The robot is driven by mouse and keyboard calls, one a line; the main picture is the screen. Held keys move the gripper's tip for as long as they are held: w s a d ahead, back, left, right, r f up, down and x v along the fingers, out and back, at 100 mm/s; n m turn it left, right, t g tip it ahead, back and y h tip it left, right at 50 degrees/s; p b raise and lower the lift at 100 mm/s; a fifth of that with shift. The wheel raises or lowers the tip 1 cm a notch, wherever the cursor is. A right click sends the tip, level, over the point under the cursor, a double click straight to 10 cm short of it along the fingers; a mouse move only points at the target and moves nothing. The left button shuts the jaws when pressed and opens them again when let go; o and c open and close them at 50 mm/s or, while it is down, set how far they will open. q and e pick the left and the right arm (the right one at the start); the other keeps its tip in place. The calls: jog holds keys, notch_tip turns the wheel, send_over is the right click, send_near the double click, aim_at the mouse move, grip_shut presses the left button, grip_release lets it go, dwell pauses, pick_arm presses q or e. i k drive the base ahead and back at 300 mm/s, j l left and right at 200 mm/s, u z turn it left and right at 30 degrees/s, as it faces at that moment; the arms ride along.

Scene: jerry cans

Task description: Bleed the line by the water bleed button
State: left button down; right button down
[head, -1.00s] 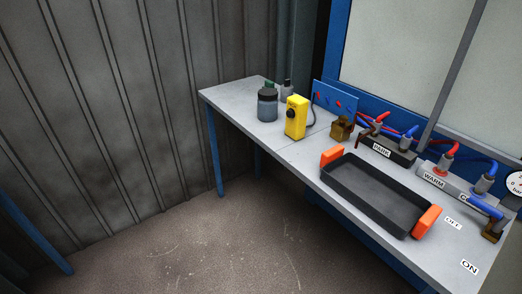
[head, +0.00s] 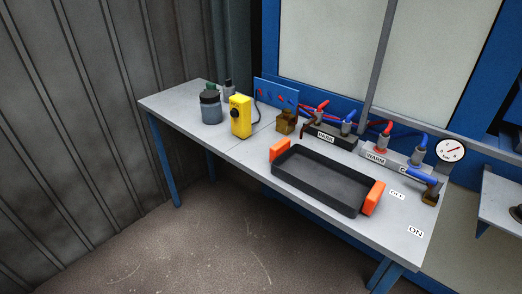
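No part reads as a water bleed button at this size. The PARK block (head: 332,136) at the back of the bench carries a red and a blue hose connector. Right of it, a grey block marked WARM (head: 376,158) carries a red and a blue connector; a second label on it starts with C and is partly hidden. A blue lever (head: 421,178) sits on a brass valve (head: 431,198) by the OFF label (head: 397,195) and ON label (head: 415,231). A round gauge (head: 450,150) stands behind. Neither of my grippers is in view.
The bench (head: 230,150) holds a black tray (head: 315,190) with orange handles, a yellow box (head: 240,117) with a black knob, dark bottles (head: 210,108) and a brass block (head: 286,122). A blue panel (head: 270,91) stands behind. The floor (head: 220,240) in front is clear.

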aim_at(286, 112)
jog(key=i+l+z, duration=0.15)
jog(key=i, duration=1.3)
